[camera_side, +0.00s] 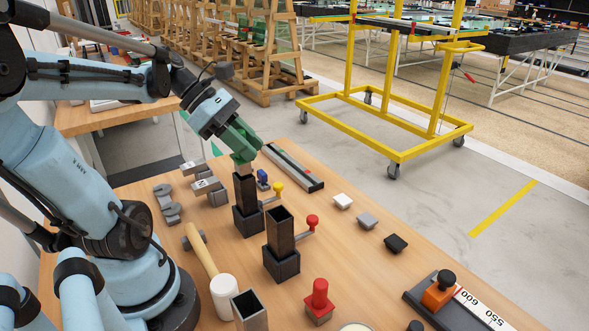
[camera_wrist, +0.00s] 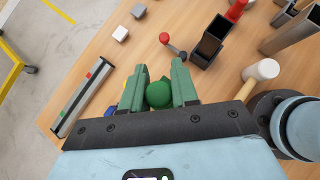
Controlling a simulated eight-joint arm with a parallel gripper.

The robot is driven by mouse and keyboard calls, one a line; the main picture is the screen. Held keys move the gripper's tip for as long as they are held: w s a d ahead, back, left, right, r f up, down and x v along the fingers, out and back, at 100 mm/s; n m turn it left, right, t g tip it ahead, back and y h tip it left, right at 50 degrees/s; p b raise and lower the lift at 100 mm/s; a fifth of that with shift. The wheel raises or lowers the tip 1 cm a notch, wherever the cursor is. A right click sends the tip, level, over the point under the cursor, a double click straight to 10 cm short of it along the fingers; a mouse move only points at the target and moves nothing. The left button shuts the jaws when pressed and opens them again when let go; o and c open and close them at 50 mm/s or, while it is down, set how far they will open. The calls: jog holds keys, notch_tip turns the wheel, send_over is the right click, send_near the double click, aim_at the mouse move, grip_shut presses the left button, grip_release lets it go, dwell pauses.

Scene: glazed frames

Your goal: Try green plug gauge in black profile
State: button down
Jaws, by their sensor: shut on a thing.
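My gripper (camera_side: 243,160) is shut on the green plug gauge, whose round green knob (camera_wrist: 159,95) shows between the fingers in the wrist view. In the side view the fingers hide most of the gauge. The black profile (camera_side: 246,195) is an upright square tube in a dark clamp block (camera_side: 248,222) with a yellow-knobbed lever (camera_side: 277,187). My gripper is directly above its top end. I cannot tell whether the gauge's tip is inside the tube. In the wrist view the gripper and gauge hide this profile.
A second upright tube (camera_side: 280,232) stands in a block with a red-knobbed lever (camera_side: 312,221), close in front. A red plug gauge (camera_side: 319,302), a mallet (camera_side: 223,292) and a grey tube (camera_side: 250,311) are nearer. A metal rail (camera_side: 293,166) lies behind. Small blocks (camera_side: 367,220) lie to the right.

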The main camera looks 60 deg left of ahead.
jog(key=shift+f, duration=0.9)
dwell(0.8)
jog(key=shift+r, duration=0.1)
jog(key=shift+r, duration=4.05)
jog(key=shift+d, duration=0.1)
